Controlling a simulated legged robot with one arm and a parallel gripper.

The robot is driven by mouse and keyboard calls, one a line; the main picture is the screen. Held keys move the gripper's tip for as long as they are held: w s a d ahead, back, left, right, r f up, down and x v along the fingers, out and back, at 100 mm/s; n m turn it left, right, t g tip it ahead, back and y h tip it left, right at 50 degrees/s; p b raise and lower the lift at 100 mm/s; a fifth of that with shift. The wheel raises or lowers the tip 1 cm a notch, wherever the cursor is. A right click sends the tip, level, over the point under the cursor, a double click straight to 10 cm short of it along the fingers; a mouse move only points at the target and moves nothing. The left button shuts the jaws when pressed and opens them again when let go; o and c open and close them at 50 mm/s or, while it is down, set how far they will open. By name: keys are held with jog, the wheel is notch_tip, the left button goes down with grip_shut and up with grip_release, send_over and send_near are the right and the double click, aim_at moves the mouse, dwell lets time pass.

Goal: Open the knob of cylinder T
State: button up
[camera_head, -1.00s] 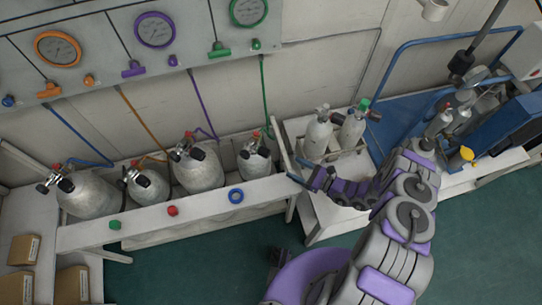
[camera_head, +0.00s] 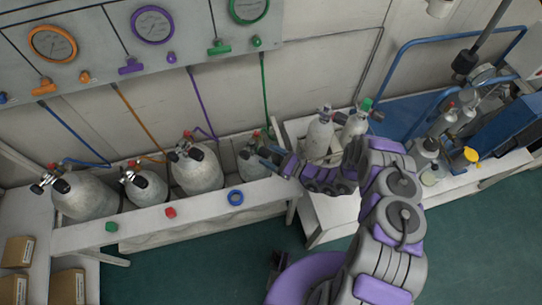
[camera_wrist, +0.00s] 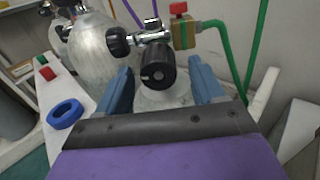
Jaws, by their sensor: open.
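No letter T is readable on any cylinder. My gripper (camera_head: 268,158) is at the rightmost rack cylinder (camera_head: 252,168), the one with the green hose (camera_head: 264,95). In the wrist view, my gripper's blue fingers (camera_wrist: 162,84) are open on either side of this cylinder's round black knob (camera_wrist: 158,66), which faces the camera. I cannot tell whether they touch it. A second black knob (camera_wrist: 118,42) is on the left of the valve, and a red knob (camera_wrist: 178,9) tops the brass hose fitting (camera_wrist: 180,32). The cylinder's body is mostly hidden by my gripper.
A larger grey cylinder (camera_wrist: 103,50) stands close on the left. More cylinders stand further left in the white rack (camera_head: 165,222). A blue ring (camera_head: 235,197) is on its front rail. Two cylinders (camera_head: 319,135) stand on the right. The gauge panel (camera_head: 95,70) is above.

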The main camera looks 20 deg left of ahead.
jog(key=shift+c, duration=0.2)
jog(key=c, duration=1)
jog(key=p, duration=0.3)
jog(key=shift+r+m, duration=0.3)
jog(key=shift+f+m+p, duration=0.3)
jog(key=shift+m+p, duration=0.05)
jog(key=shift+m, duration=0.35)
jog(key=o, duration=1)
jog(key=shift+o, duration=0.2)
jog(key=shift+d, duration=0.1)
